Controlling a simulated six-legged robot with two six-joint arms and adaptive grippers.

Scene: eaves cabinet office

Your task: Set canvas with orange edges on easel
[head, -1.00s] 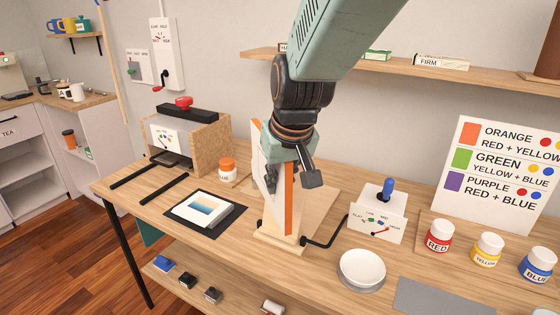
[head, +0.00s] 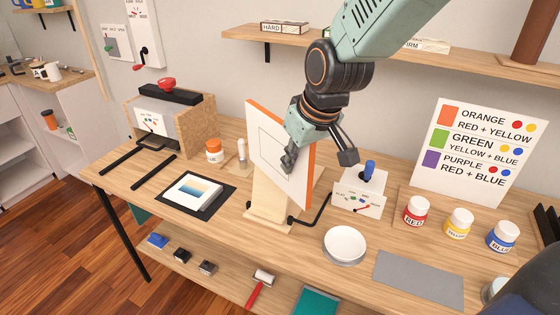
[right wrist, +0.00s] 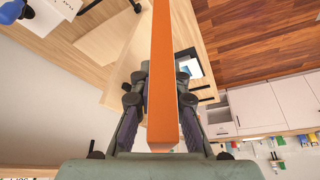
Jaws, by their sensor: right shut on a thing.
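The canvas with orange edges (head: 268,140) has a white face with a faint square outline. It stands roughly upright at the easel (head: 270,198), a pale wooden stand on the table. The canvas hides the easel's upper part. I cannot tell whether the canvas rests on it. My right gripper (head: 317,156) is shut on the canvas, one finger on the white face and the other behind it. In the right wrist view the orange edge (right wrist: 163,65) runs between the fingers of the right gripper (right wrist: 161,108). My left gripper is not in view.
A white lever box (head: 358,200) stands right of the easel, near a white bowl (head: 345,242) and paint jars (head: 415,212). An orange-capped jar (head: 213,151) and a print on a black mat (head: 222,200) lie left. A shelf (head: 350,45) runs above.

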